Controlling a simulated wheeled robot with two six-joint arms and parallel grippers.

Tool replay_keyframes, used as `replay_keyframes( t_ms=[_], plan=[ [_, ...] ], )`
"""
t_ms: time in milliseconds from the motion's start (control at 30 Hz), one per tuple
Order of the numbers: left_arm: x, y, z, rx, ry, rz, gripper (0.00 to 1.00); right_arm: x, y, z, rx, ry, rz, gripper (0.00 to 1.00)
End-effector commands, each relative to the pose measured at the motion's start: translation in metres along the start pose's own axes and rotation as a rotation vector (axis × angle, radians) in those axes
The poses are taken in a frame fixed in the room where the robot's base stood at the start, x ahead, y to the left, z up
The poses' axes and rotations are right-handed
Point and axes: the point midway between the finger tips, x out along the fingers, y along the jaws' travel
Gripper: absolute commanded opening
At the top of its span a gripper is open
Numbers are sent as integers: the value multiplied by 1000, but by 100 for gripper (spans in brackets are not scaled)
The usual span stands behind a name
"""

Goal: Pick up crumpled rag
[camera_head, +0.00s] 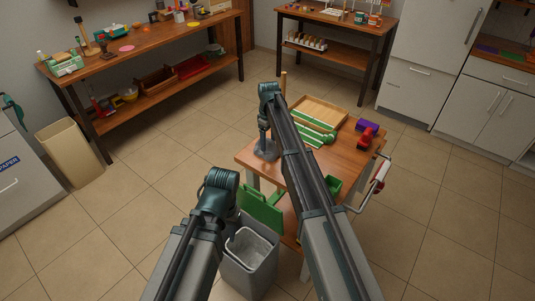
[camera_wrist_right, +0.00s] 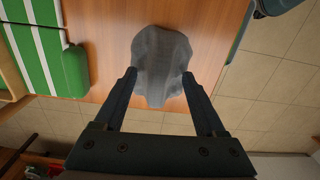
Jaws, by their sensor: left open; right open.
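The crumpled rag (camera_wrist_right: 162,62) is a grey, lumpy cloth lying near the edge of the brown wooden table. In the right wrist view it sits between and just beyond the fingertips of my open right gripper (camera_wrist_right: 159,80), one finger on each side. I cannot tell whether the fingers touch it. In the head view the rag (camera_head: 266,154) shows small and grey at the table's left part, under my right gripper (camera_head: 264,137), which points down. My left arm ends in view at its bent joint at lower left; its fingers are hidden.
A red item (camera_head: 367,136) and a purple box (camera_head: 366,125) are to the right. A grey bin (camera_head: 262,262) stands below at the front.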

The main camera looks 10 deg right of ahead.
Motion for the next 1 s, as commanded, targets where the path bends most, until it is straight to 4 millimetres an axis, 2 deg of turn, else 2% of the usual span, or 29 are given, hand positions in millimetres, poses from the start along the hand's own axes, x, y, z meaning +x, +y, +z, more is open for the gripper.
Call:
replay_keyframes(
  t_ms=[33, 300, 700, 1000],
  plan=[
    [6, 1, 0, 0, 0, 0, 45, 6, 0, 0, 0, 0, 0, 72],
    [5, 0, 0, 0, 0, 0, 45, 5, 0, 0, 0, 0, 0, 71],
    [5, 0, 0, 0, 0, 0, 45, 5, 0, 0, 0, 0, 0, 0],
    [5, 0, 0, 0, 0, 0, 45, 5, 0, 0, 0, 0, 0, 0]
  ],
)
